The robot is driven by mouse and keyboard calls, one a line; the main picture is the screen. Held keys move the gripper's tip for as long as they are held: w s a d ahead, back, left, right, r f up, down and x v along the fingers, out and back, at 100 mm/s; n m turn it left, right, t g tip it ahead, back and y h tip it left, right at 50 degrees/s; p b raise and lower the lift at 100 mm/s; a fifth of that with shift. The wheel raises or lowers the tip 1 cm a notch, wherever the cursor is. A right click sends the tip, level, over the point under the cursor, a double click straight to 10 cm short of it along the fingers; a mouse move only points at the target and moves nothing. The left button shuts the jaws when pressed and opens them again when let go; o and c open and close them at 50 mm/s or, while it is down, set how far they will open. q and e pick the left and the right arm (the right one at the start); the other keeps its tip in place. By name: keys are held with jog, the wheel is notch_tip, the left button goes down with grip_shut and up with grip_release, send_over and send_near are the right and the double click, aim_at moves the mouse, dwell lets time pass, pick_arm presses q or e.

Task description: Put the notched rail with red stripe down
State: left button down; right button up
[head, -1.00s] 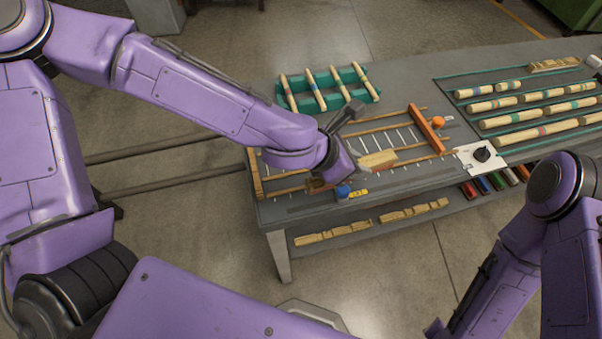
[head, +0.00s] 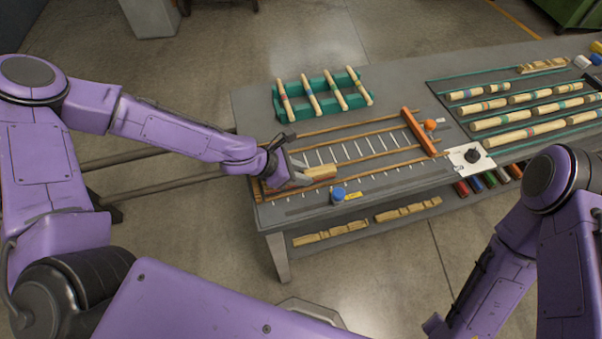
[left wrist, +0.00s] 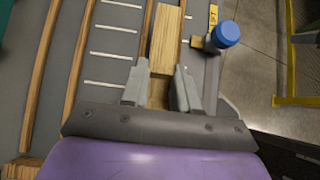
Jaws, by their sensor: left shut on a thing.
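My left gripper (head: 290,172) is shut on a pale wooden rail (head: 321,171) over the front left of the jig on the bench. A dull red edge shows just beside the rail near the fingers; I cannot tell whether it is the stripe. In the left wrist view the rail (left wrist: 166,42) runs away from between the two fingers (left wrist: 162,88), roughly parallel to the jig's long strips. The notches are not clear, and I cannot tell whether the rail touches the surface below. My right gripper is out of the head view; only its arm shows.
The jig has long wooden strips (head: 360,127), white marks and an orange end bar (head: 418,132). A blue knob (head: 338,194) stands close in front of the rail. A green rack (head: 320,94) of striped spindles is behind. More striped spindles (head: 530,132) lie at right.

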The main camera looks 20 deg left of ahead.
pick_arm(q)
jog(key=shift+w+f, duration=0.1)
jog(key=shift+f, duration=0.4)
jog(key=shift+f, duration=0.1)
jog(key=c, duration=0.8)
grip_release()
jog(key=shift+c, duration=0.2)
jog(key=shift+r, duration=0.3)
jog(key=shift+a+r, duration=0.15)
jog(key=shift+r, duration=0.05)
jog(key=p+v, duration=0.3)
jog(key=v, duration=0.7)
jog(key=shift+p, duration=0.4)
jog(key=shift+s+a+r, duration=0.35)
jog(key=shift+s+a, duration=0.1)
jog(key=shift+s, duration=0.05)
